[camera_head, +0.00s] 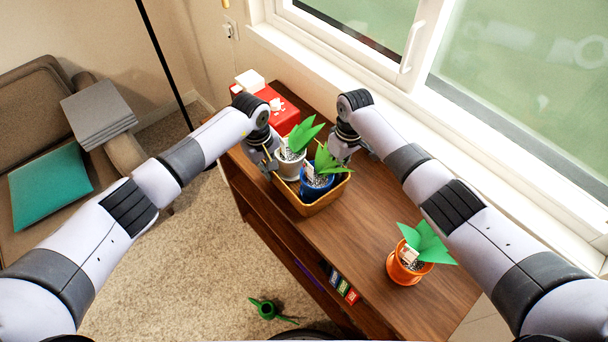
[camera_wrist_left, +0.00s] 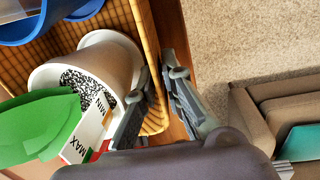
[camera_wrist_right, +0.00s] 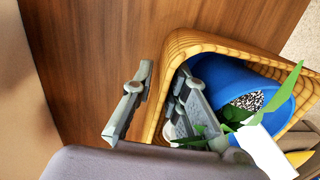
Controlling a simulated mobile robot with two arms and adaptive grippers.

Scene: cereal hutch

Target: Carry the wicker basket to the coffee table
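The wicker basket (camera_head: 317,206) stands on the wooden hutch top and holds a blue pot (camera_head: 315,185) and a whitish pot (camera_head: 290,166), each with a green plant. My left gripper (camera_head: 267,171) is at its left end; in the left wrist view one finger is inside and one outside the wicker wall (camera_wrist_left: 151,60), close to it. My right gripper (camera_head: 352,157) is at the far right end. The right wrist view shows its fingers apart on either side of the basket wall (camera_wrist_right: 168,75), with a gap on the outer side. No coffee table is recognisable.
A red box (camera_head: 281,115) with white items stands behind the basket. An orange potted plant (camera_head: 408,265) stands on the hutch top (camera_head: 345,245) at right. The window is behind. A sofa with a teal cushion (camera_head: 48,185) is at left, and a green object (camera_head: 266,309) lies on the carpet.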

